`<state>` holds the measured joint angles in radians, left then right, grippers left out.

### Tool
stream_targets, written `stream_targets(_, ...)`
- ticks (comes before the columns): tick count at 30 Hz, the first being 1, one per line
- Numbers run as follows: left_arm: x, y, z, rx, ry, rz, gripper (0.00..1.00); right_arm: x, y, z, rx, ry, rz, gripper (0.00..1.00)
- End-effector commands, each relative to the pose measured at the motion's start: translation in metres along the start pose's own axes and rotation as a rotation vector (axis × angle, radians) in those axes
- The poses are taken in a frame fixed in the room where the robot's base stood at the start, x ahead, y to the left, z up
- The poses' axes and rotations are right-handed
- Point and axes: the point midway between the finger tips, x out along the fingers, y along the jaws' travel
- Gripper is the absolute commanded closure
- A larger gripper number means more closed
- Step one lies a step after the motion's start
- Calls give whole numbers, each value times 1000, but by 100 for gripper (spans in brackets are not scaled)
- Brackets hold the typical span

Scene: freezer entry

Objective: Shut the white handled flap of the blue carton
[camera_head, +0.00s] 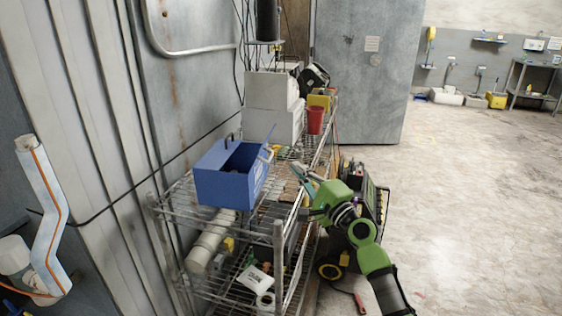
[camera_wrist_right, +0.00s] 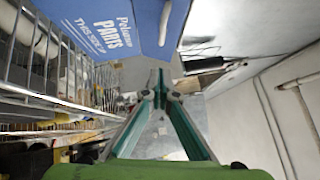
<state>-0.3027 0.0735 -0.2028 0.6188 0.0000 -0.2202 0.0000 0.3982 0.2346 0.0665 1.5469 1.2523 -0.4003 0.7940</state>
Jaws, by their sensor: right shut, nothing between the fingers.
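The blue carton (camera_head: 222,188) stands on the top level of a wire shelf, its top open on a dark inside. A black handle (camera_head: 229,141) stands up at its far left edge. In the wrist view the carton's printed blue side (camera_wrist_right: 100,22) fills the upper left. My right gripper (camera_head: 297,170) is to the right of the carton, apart from it. Its teal fingers (camera_wrist_right: 160,85) are shut and empty. My left gripper is not in view.
The wire shelf (camera_head: 278,228) runs along the wall. White boxes (camera_head: 273,105) and a red cup (camera_head: 315,120) stand farther back on it. A dark wheeled machine (camera_head: 372,215) stands behind my right arm. The floor (camera_head: 470,200) at right is largely clear.

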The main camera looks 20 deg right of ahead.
Motion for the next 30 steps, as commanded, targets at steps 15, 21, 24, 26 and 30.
stream_targets(15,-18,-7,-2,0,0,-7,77,44,1,28,-1,1,2,100)
stream_targets(21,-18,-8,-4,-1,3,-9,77,44,1,28,-2,1,1,100)
stream_targets(24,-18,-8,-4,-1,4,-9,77,44,1,28,-2,1,2,100)
stream_targets(26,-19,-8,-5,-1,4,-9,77,44,0,28,-5,1,4,100)
stream_targets(30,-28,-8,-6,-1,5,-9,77,48,-5,28,-23,1,22,100)
